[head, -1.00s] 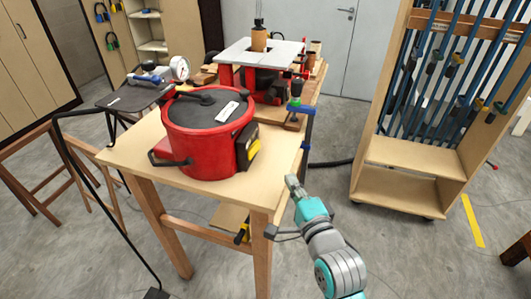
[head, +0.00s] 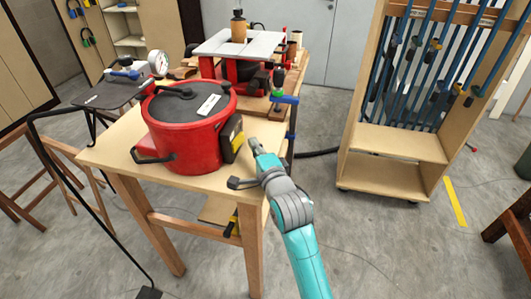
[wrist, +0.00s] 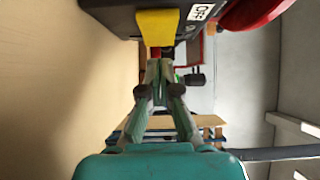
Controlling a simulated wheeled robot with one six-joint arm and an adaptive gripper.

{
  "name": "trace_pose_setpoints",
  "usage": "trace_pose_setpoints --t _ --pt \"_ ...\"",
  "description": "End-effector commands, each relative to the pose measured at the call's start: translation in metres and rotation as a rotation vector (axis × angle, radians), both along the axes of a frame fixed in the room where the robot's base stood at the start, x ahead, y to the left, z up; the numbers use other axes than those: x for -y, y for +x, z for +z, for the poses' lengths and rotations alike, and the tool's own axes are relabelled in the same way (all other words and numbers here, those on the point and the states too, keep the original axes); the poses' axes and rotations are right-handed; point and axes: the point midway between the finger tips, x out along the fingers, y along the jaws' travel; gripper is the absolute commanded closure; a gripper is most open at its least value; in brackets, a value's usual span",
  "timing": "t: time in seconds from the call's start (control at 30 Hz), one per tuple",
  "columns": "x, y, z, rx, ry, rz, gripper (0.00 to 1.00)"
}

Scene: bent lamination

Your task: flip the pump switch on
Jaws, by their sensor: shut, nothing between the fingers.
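The pump is a red pot (head: 185,135) with a dark lid, standing on a wooden table. On its right side is a black switch box (head: 230,130) with a yellow part (head: 237,144). In the wrist view the black box (wrist: 118,12), the yellow part (wrist: 158,26) and a small white label (wrist: 201,11), apparently reading OFF, show at the top. My gripper (head: 256,147) is shut and empty, just right of the box in the head view. In the wrist view its fingertips (wrist: 159,64) are close to the yellow part; contact cannot be told.
The pot stands on the wooden table (head: 105,150). A clamp (head: 279,92) and a red machine with a grey top (head: 235,45) are behind it. A clamp rack (head: 395,145) stands right; floor between is mostly clear.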

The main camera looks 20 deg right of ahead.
Motion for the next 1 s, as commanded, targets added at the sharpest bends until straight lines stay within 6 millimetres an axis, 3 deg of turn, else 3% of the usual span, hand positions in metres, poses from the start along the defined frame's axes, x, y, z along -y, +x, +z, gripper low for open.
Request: trace_pose_setpoints --t 0.2,1.0 --pt "-0.010 0.010 0.000 0.001 0.000 0.000 1.00" --pt "-0.012 0.018 -0.001 -0.001 0.001 0.000 1.00"
